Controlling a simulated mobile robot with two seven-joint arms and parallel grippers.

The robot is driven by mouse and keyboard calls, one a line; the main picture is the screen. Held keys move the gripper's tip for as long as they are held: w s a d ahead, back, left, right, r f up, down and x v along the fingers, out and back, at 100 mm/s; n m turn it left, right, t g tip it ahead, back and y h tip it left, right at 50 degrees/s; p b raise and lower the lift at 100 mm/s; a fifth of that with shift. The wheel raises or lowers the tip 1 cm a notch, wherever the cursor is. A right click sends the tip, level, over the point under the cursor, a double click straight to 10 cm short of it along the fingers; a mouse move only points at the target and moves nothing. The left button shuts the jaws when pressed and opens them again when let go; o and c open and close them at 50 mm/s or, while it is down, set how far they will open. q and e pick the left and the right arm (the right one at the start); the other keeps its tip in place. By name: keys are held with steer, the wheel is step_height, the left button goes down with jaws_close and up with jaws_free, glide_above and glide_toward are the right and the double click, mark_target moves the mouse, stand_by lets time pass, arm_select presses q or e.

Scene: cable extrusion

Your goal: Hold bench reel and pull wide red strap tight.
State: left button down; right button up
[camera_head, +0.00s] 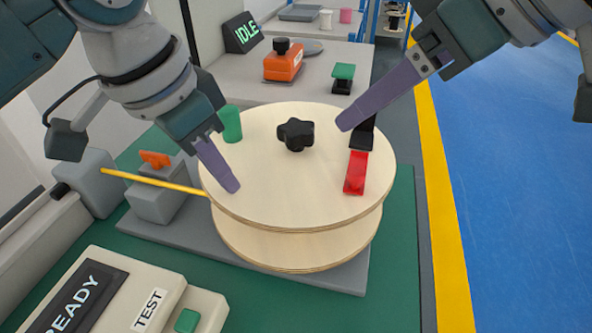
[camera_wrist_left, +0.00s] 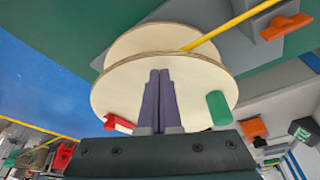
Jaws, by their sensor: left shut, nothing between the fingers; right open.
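The bench reel (camera_head: 270,140) is a pale wooden spool with two round flanges and a black star knob (camera_head: 295,134) at its centre. It also shows in the left wrist view (camera_wrist_left: 125,90). The wide red strap (camera_head: 355,174) lies on the right of the top flange, with a black part behind it. Its red end shows in the left wrist view (camera_wrist_left: 117,123). My left gripper (camera_head: 236,189) is shut and empty over the flange's left front; I cannot tell whether it touches. My right gripper (camera_head: 346,124) is open, above the flange just left of the black part.
A yellow cable (camera_head: 150,181) runs from a grey block to the reel's left side. A green peg (camera_head: 231,124) stands at the flange's back left. A READY/TEST box (camera_head: 115,295) sits at front left. Blue floor lies right.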

arm_select(q)
steer(key=shift+s+f, duration=0.1)
arm_select(e)
steer(key=shift+r, duration=0.1)
arm_select(q)
step_height(320, 180, up, 6)
steer(key=p, duration=0.8)
arm_select(e)
step_height(320, 180, up, 8)
